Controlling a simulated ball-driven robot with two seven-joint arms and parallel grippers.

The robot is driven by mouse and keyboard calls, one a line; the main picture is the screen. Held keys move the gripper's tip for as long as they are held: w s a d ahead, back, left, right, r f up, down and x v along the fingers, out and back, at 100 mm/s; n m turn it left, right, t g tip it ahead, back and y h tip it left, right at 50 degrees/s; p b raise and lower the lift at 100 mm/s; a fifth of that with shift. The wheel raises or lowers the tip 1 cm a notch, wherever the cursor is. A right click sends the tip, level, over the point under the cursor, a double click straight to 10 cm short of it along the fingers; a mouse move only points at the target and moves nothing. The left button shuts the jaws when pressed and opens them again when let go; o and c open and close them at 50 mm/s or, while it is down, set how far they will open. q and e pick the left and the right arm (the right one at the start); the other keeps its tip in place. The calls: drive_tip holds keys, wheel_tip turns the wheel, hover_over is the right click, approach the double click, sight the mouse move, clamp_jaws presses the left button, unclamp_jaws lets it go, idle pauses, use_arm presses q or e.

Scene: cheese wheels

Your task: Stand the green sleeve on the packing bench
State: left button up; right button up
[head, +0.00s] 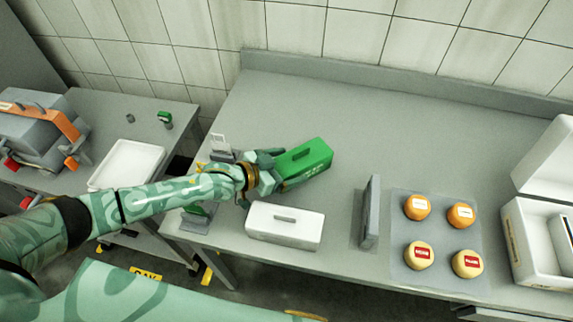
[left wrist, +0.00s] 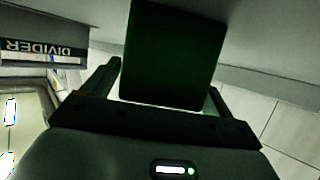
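The green sleeve (head: 312,154) is a box with a dark slot in its top, over the left part of the grey packing bench (head: 330,110). My left gripper (head: 282,168) has its fingers along two opposite sides of the sleeve and looks shut on it. In the left wrist view the sleeve (left wrist: 172,55) fills the space between the fingers (left wrist: 165,95). Whether its underside touches the bench is hidden. My right gripper is not in view.
A grey divider (head: 371,205) stands upright beside a mat (head: 440,232) with several cheese wheels. A white open box (head: 530,250) is at right. A side table (head: 108,118) holds a white tray (head: 127,165). The bench's back is clear.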

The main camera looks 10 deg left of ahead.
use_arm(q)
drive_tip(key=shift+r, duration=0.15)
drive_tip(key=shift+s+a+r, duration=0.15)
drive_tip(key=p+v, duration=0.1)
drive_tip(key=v, duration=0.6)
drive_tip(key=shift+p, duration=0.35)
